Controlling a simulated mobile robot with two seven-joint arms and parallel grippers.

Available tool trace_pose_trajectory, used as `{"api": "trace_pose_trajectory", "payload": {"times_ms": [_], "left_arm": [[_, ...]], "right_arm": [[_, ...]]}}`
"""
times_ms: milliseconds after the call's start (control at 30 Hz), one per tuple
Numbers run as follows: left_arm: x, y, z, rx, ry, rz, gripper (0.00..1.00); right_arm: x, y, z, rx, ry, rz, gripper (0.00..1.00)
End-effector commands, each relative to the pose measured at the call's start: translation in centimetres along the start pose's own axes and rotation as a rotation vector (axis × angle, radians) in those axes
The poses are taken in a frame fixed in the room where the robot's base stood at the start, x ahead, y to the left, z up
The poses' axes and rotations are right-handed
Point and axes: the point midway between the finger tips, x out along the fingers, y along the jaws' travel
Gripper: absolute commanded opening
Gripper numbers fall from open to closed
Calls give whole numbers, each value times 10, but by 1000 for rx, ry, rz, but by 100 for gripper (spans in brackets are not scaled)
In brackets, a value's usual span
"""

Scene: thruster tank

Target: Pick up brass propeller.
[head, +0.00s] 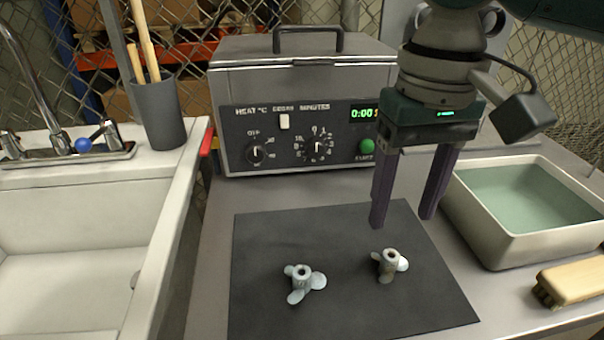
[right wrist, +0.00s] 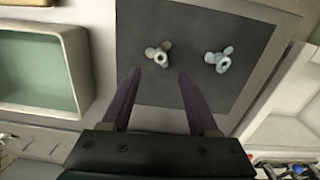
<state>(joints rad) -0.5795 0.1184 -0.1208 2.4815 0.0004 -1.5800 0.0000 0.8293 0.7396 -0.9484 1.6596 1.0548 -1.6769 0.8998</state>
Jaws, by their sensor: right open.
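The brass propeller (head: 387,265), a small dull brownish one with a worn hub, lies on the black mat (head: 340,310) at its right side. It also shows in the right wrist view (right wrist: 159,55), just beyond the space between the fingertips. A paler blue-grey propeller (head: 303,282) lies to its left on the mat and shows at the right in the right wrist view (right wrist: 219,60). My right gripper (head: 402,217) points down, open and empty, above and behind the brass propeller, apart from it. My left gripper is out of view.
A tank of greenish liquid (head: 465,215) stands right of the mat, with a wooden brush (head: 575,281) in front of it. A grey heated machine (head: 300,120) stands behind the mat. A white sink (head: 70,220) is at the left. The mat around the propellers is clear.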

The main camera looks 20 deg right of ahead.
Motion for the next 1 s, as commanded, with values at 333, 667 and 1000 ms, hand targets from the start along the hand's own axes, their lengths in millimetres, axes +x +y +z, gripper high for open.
{"api": "trace_pose_trajectory", "payload": {"times_ms": [333,667,1000], "left_arm": [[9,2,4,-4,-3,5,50],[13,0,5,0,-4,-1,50],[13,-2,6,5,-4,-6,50]], "right_arm": [[44,0,0,-1,-2,1,60],[69,0,-1,-3,3,1,60],[69,0,-1,-3,3,0,36]]}}
